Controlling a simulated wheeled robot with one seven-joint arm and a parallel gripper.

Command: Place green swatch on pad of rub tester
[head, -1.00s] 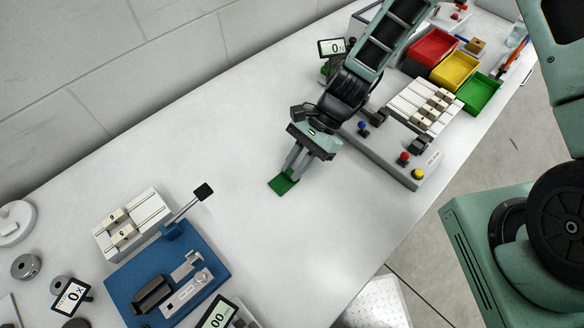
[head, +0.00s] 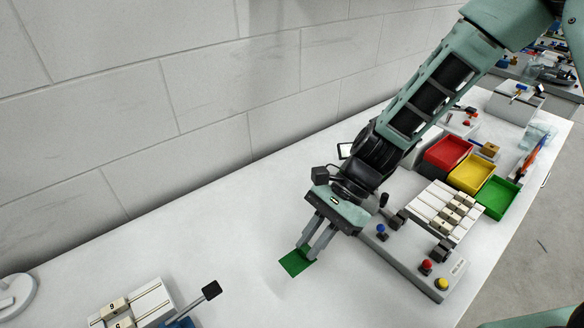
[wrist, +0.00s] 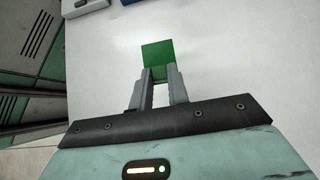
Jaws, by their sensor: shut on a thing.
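The green swatch (head: 294,263) is a flat dark green square. My gripper (head: 309,252) is shut on its near edge, and most of the swatch sticks out beyond the fingertips. In the wrist view the swatch (wrist: 157,54) extends straight ahead of the two grey fingers (wrist: 160,76). It is over the bare white table; I cannot tell how far above it. The rub tester is not clearly identifiable; at the lower left of the head view only a dark-tipped lever (head: 211,290) and a bit of blue body (head: 182,322) show.
A white block with numbered pieces (head: 127,309) stands at the lower left. A grey button box (head: 409,258), a slotted white rack (head: 427,204) and red (head: 446,153), yellow (head: 471,173) and green (head: 497,198) bins stand at right. The middle table (head: 225,237) is clear; a wall runs behind.

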